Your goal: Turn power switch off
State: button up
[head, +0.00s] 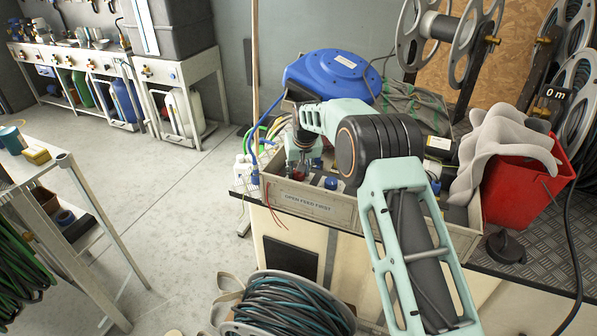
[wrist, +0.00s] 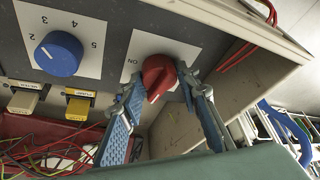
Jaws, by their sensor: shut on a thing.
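The power switch is a red rotary knob (wrist: 157,72) on a white plate in the wrist view. The word "ON" is printed on the plate, left of the knob. The knob's ridge points down and slightly left in that view. My gripper (wrist: 165,88) has its two blue-padded fingers on either side of the knob and is shut on it. In the head view my gripper (head: 301,163) reaches down into a beige box (head: 310,206) labelled "OPEN FEED FIRST".
A blue numbered dial (wrist: 59,53) sits left of the knob, with yellow-labelled connectors (wrist: 78,106) and loose wires below. A blue hose reel (head: 332,70) stands behind the box. A red bucket (head: 520,185) with grey cloth stands to its right. Open floor lies left.

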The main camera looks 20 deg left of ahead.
jog(key=shift+w+d+n+y, duration=0.1)
jog(key=shift+n+y, duration=0.3)
jog(key=shift+n, duration=0.6)
jog(key=o, duration=1.1)
jog(key=shift+o, duration=0.2)
jog(key=v, duration=1.2)
jog(key=shift+w, duration=0.2)
jog(key=shift+d+r, duration=0.1)
